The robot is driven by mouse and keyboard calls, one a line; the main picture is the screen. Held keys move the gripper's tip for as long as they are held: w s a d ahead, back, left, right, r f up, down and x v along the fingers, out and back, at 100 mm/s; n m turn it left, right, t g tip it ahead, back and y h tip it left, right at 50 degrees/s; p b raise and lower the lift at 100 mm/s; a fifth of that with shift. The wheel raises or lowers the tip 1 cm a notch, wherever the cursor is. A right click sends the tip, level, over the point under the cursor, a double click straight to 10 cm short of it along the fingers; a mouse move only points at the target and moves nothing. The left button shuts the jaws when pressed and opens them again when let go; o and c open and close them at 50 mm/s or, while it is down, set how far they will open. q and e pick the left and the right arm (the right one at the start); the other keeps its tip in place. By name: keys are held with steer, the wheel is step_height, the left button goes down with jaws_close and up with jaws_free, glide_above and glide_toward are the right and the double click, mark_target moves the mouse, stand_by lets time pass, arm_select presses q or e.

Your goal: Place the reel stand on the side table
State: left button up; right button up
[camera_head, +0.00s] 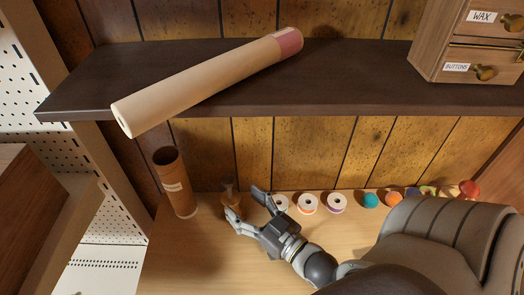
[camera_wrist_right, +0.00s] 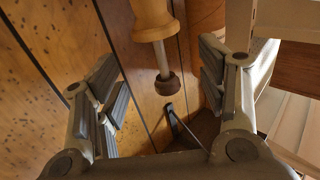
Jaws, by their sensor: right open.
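A small upright piece, likely the reel stand, stands on the pale wooden tabletop (camera_head: 190,265), with a dark knob (camera_head: 228,186) on top. In the right wrist view it appears upside down: a light wooden body (camera_wrist_right: 152,20), a thin metal stem and a dark knob (camera_wrist_right: 167,84). My right gripper (camera_head: 244,203) is open beside it, partly hiding its lower part. In the wrist view the piece shows between the spread fingers (camera_wrist_right: 160,65), apart from both. My left gripper is not in view. I cannot tell which surface is the side table.
A brown tube (camera_head: 175,185) stands just left of the piece. Tape rolls (camera_head: 308,203) and colored spools (camera_head: 371,200) line the back. A dark shelf (camera_head: 360,75) overhead carries a long roll (camera_head: 205,82) and a drawer cabinet (camera_head: 450,45). The front left tabletop is clear.

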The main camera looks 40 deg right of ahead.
steer(key=shift+s+d, duration=0.2)
steer(key=shift+s, duration=1.25)
steer(key=shift+s+d, duration=0.2)
steer(key=shift+s, duration=1.25)
